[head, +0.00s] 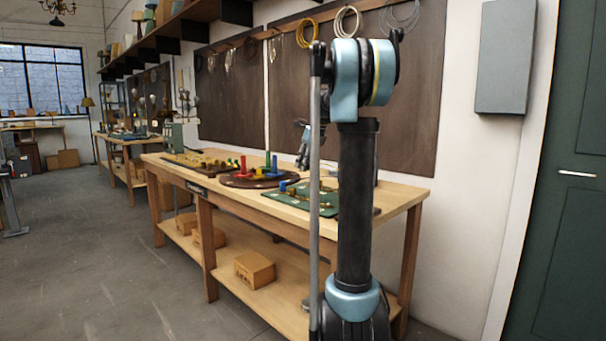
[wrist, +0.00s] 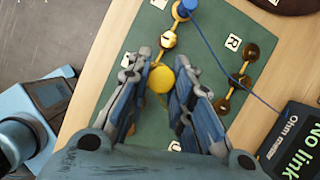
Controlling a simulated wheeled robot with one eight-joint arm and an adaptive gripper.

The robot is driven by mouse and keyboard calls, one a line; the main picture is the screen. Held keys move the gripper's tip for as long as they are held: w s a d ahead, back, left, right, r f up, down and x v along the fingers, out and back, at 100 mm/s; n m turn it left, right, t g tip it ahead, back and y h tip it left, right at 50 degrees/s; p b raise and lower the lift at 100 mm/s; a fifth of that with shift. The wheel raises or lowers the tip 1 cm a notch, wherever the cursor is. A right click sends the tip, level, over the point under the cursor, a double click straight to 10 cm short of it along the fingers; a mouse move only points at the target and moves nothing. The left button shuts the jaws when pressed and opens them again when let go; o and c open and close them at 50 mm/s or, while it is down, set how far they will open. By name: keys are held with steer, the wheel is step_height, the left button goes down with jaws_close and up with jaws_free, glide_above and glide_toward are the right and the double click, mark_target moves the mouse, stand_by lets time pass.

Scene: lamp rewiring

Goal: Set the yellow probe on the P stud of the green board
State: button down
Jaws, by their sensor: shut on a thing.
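In the wrist view my gripper (wrist: 160,86) is shut on the yellow probe (wrist: 160,78), seen from above as a round yellow top between the fingers. It is over the green board (wrist: 205,78). Brass studs and links show beyond it, and a blue probe (wrist: 188,7) stands at the far end of a brass link. A white label with R (wrist: 233,42) lies by the right studs. I cannot tell which label is P; some are partly covered by the fingers. In the head view my arm hides part of the green board (head: 330,205).
An ohm meter (wrist: 293,143) reading "No link" sits right of the board, with a blue cable running to the blue probe. In the head view a round dark tray (head: 235,181) with coloured pegs stands left of the board on the wooden workbench (head: 395,193).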

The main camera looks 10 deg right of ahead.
steer(key=shift+s+f, duration=0.15)
steer(key=shift+f, duration=2.35)
steer(key=shift+s+f, duration=0.1)
steer(key=shift+f, duration=2.4)
steer(key=shift+f, duration=0.1)
steer(key=c, duration=1.3)
jaws_free()
steer(key=shift+c, duration=0.2)
steer(key=v, duration=1.1)
steer(key=shift+d+r, duration=0.15)
steer(key=shift+r, duration=0.2)
steer(key=shift+s, duration=0.1)
